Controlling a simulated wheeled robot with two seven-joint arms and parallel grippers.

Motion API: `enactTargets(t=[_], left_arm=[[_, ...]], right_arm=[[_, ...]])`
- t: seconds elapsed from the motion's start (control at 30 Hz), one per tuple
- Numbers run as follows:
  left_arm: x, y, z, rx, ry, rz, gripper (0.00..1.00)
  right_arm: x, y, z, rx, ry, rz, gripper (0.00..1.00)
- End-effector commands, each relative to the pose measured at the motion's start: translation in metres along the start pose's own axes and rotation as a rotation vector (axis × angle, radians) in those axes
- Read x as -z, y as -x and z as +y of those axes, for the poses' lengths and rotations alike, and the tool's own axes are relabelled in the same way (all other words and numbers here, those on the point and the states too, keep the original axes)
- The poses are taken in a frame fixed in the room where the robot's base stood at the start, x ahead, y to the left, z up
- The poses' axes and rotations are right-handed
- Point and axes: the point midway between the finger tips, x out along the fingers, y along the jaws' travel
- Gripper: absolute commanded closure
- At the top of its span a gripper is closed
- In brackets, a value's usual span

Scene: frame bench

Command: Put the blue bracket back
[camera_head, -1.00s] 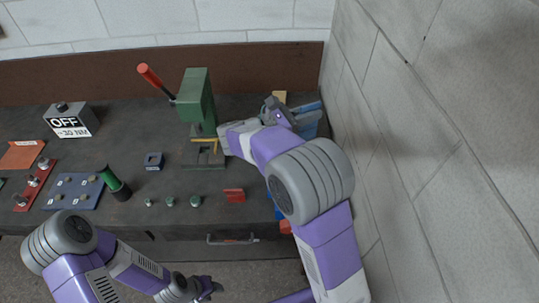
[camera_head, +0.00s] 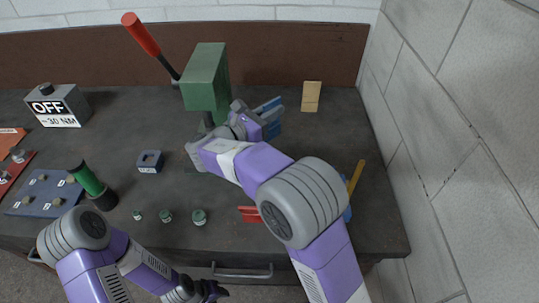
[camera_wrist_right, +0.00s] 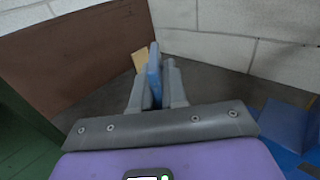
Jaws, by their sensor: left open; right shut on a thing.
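The blue bracket (camera_head: 268,104) is held in my right gripper (camera_head: 258,112), just right of the green press (camera_head: 206,78) and above the bench. In the right wrist view the bracket (camera_wrist_right: 154,75) stands as a narrow blue strip between the two grey fingers (camera_wrist_right: 155,88). The gripper hides part of it. My left gripper (camera_head: 211,291) is open and empty at the front edge of the bench, low in the head view.
A tan block (camera_head: 312,96) stands at the back right. A blue block with a hole (camera_head: 150,161), several green-topped pegs (camera_head: 199,217) and a red piece (camera_head: 248,214) are on the bench (camera_head: 330,135). A wall (camera_head: 450,150) bounds the right. The back right bench top is mostly clear.

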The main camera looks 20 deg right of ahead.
Motion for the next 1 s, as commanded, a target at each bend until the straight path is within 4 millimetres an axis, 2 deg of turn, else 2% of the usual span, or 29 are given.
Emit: enactTargets(t=[0.2, 0.43, 0.63, 1.0], left_arm=[[0.001, -0.015, -0.006, 0.0, 0.0, 0.0, 0.57], [0.001, -0.024, -0.009, 0.0, 0.0, 0.0, 0.57], [0.002, -0.037, -0.014, 0.0, 0.0, 0.0, 0.57], [0.002, -0.037, -0.014, 0.0, 0.0, 0.0, 0.57]], right_arm=[[0.037, 0.0, 0.0, -0.001, 0.004, -0.001, 1.0], [0.061, 0.0, 0.0, 0.0, 0.003, -0.002, 1.0], [0.094, 0.0, 0.0, 0.0, 0.003, -0.001, 1.0], [0.098, 0.0, 0.0, 0.0, 0.001, -0.001, 1.0]])
